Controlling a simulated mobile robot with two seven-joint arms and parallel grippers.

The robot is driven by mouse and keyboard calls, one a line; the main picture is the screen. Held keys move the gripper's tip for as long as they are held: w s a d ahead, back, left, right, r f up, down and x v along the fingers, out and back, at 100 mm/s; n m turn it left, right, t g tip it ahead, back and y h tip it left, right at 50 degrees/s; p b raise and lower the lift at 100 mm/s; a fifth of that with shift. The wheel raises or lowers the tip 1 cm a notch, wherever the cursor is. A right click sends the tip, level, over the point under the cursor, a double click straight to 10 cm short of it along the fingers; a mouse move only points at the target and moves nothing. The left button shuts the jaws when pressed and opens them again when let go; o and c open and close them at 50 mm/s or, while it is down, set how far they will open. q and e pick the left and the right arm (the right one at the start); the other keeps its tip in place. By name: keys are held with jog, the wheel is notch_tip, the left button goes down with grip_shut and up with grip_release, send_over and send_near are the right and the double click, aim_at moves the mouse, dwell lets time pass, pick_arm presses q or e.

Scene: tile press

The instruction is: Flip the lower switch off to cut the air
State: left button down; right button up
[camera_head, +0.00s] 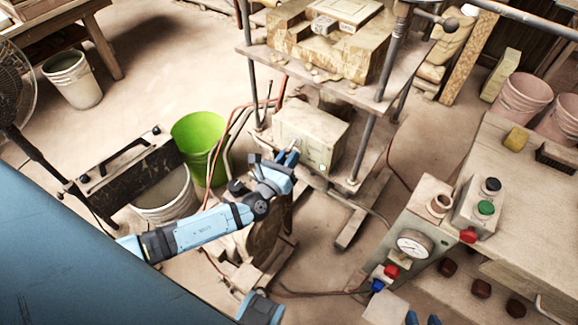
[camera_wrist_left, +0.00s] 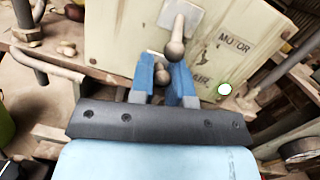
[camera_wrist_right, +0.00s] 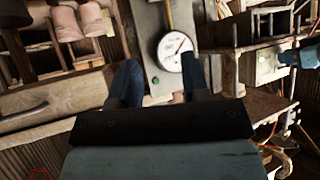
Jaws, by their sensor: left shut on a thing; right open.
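The cream switch box (camera_head: 310,135) stands under the press, and its face (camera_wrist_left: 120,35) fills the top of the left wrist view. The upper switch (camera_wrist_left: 175,47), beside the label MOTOR, has its ball-ended lever hanging down. The lower switch (camera_wrist_left: 162,76), beside the label AIR, has its knob between the fingers of my left gripper (camera_wrist_left: 162,82), which is shut on it. Its lever is mostly hidden. The left gripper also shows at the box in the head view (camera_head: 288,158). My right gripper (camera_wrist_right: 160,85) is open and empty; its fingertips show at the head view's bottom edge (camera_head: 424,319).
A small round lamp (camera_wrist_left: 225,89) sits on the box near AIR. The press table (camera_head: 330,75) is above the box. A green bucket (camera_head: 200,140) stands to the left. A panel with a gauge (camera_head: 413,243) and buttons stands to the right.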

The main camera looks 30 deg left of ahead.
notch_tip(320, 180, down, 6)
jog(key=w+a+t+b, duration=0.1)
jog(key=w+a+b, duration=0.1)
jog(key=b, duration=1.2)
jog(key=w+a+r+t+y+b, duration=0.2)
jog(key=a+r+t+y+b, duration=0.3)
jog(key=r+b, duration=0.3)
pick_arm(q)
jog(key=t+b, duration=0.2)
jog(key=b, duration=0.1)
jog(key=f+n+t+b, duration=0.1)
jog(key=t+b, duration=0.2)
jog(key=f+t+y+b, duration=0.1)
jog(key=t+b, duration=0.2)
jog(key=shift+w+n, duration=0.25)
jog(key=shift+n, duration=0.05)
pick_arm(e)
jog(key=f+n, duration=0.1)
jog(key=f, duration=0.1)
jog(key=w+f+n+g+y, duration=0.1)
jog(key=f+n, duration=0.1)
jog(key=shift+w+a+f+g, duration=0.15)
jog(key=shift+w+f+g, duration=0.05)
jog(key=shift+f+g, duration=0.1)
jog(key=shift+r, duration=0.1)
pick_arm(q)
jog(key=c, duration=1.2)
grip_release()
jog(key=shift+f, duration=0.1)
